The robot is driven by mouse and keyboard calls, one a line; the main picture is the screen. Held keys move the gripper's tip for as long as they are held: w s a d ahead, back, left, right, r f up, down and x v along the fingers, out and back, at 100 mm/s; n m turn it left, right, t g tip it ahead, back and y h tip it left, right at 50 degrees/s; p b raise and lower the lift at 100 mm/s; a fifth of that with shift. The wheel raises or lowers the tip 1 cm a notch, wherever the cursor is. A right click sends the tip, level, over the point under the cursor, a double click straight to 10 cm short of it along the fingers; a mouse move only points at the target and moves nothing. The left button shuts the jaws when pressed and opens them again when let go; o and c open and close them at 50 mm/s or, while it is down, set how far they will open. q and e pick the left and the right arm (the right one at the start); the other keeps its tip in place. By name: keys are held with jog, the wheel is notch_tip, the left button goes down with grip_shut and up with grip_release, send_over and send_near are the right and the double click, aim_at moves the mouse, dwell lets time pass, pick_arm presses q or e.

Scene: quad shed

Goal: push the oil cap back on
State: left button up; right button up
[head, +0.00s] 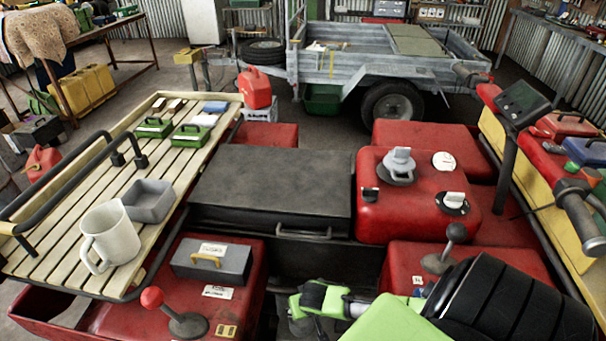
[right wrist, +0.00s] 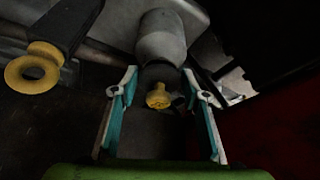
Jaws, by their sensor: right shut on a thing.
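In the right wrist view, a dark round piece with a yellow knob, which looks like the oil cap (right wrist: 158,96), sits between my right gripper's fingertips (right wrist: 160,76). The fingers are shut on it from both sides. A grey cylindrical neck (right wrist: 161,38) lies right beyond it, in line with it; shadow hides whether they touch or are seated. In the head view, my right gripper (head: 318,298) is low in the dark gap in front of the black seat, and the cap cannot be made out there. My left gripper is not in view.
A yellow ring handle (right wrist: 33,68) is left of the neck. Red bodywork (head: 228,305) and a red-knobbed lever (head: 153,298) flank the gap on the left. A black-knobbed lever (head: 455,233) stands close to my right arm. The black seat (head: 272,185) lies behind the gap.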

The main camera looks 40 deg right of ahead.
dwell(0.4)
jog(key=o, duration=1.2)
jog(key=shift+c, duration=0.2)
jog(key=o, duration=0.5)
jog(key=shift+r, duration=0.15)
notch_tip(320, 180, up, 7)
jog(key=p, duration=0.8)
